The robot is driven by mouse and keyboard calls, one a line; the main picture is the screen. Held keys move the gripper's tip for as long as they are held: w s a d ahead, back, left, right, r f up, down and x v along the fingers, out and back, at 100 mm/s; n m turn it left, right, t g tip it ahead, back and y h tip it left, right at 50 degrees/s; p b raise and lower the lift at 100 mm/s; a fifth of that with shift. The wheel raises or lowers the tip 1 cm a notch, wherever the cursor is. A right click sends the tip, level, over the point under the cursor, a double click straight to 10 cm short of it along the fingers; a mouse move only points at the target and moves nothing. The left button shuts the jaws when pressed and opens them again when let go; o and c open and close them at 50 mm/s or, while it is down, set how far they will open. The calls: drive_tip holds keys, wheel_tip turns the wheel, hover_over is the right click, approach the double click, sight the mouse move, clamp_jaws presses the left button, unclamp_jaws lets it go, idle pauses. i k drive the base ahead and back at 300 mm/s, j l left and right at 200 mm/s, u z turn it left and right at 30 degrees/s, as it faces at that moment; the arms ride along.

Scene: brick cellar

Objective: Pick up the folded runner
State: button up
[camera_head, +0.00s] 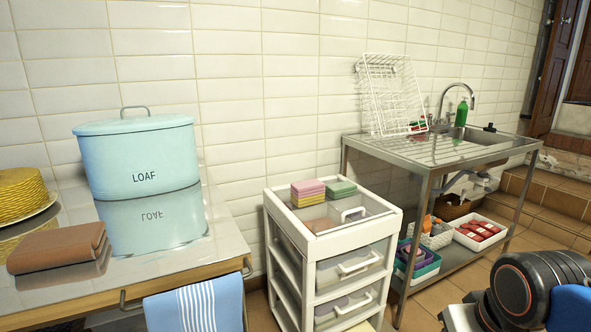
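A brown folded cloth (58,247), which looks like the folded runner, lies flat near the left edge of the glossy counter (190,262). It sits in front of the yellow stack and to the left of the blue bread bin, apart from the bin's base. Nothing covers it. A blue cloth with white stripes (196,305) hangs over the counter's front rail. My gripper is not in view. A black, orange-ringed round joint and blue parts at the lower right look like my own arm, far from the brown cloth.
A light blue bin marked LOAF (141,165) stands on the counter. A yellow stack (22,201) sits on a plate at far left. A white drawer unit (335,225) with sponges (308,193) stands beside the counter. A steel sink table (440,150) is further right.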

sight(53, 249)
drive_tip(key=u, duration=1.65)
